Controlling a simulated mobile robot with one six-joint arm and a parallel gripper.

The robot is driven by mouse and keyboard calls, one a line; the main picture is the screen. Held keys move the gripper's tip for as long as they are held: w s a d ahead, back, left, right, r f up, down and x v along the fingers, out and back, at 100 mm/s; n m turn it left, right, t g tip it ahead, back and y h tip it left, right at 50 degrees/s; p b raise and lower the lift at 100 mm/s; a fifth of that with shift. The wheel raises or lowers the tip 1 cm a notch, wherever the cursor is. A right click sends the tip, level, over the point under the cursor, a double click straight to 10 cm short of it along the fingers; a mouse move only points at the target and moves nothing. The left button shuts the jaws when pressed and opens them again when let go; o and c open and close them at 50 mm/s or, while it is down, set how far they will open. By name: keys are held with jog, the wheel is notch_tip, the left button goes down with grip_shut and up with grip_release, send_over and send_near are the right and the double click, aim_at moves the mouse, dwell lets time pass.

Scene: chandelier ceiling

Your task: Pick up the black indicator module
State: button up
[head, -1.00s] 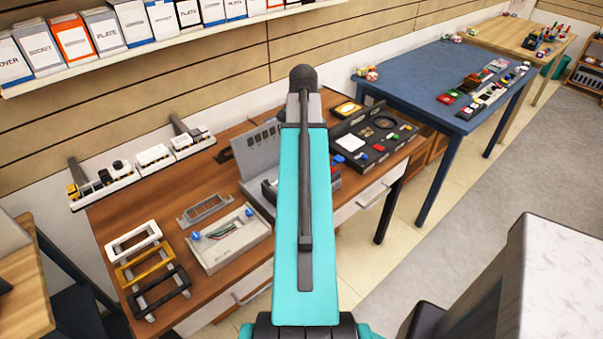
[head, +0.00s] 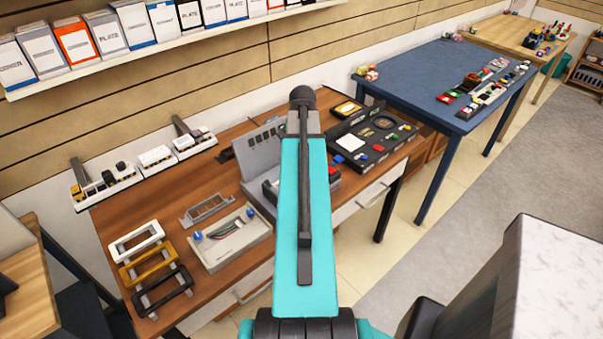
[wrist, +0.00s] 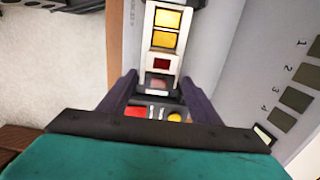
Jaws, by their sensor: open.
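In the wrist view, my gripper (wrist: 157,86) is open, with its two dark fingers on either side of the lower end of a column of small modules. A dark module (wrist: 158,84) with a dull round face sits between the fingertips and may be the black indicator module; I cannot tell whether the fingers touch it. Just below it is a dark part with red, white and yellow pieces (wrist: 158,112), partly hidden by my gripper. Above are a white module with a dark red window (wrist: 161,65) and two yellow squares (wrist: 164,30). In the head view, my arm hides the gripper.
A grey panel numbered 1 to 4 (wrist: 285,75) rises to the right in the wrist view. In the head view, the wooden table (head: 130,210) holds a grey upright stand (head: 258,155), a black tray (head: 350,128), a pale box (head: 230,255) and several handle-shaped frames (head: 137,242).

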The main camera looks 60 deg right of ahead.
jog(key=shift+c, duration=0.2)
jog(key=c, duration=1.1)
jog(key=shift+r, duration=0.15)
jog(key=shift+r+b, duration=1.15)
jog(key=shift+r, duration=3.75)
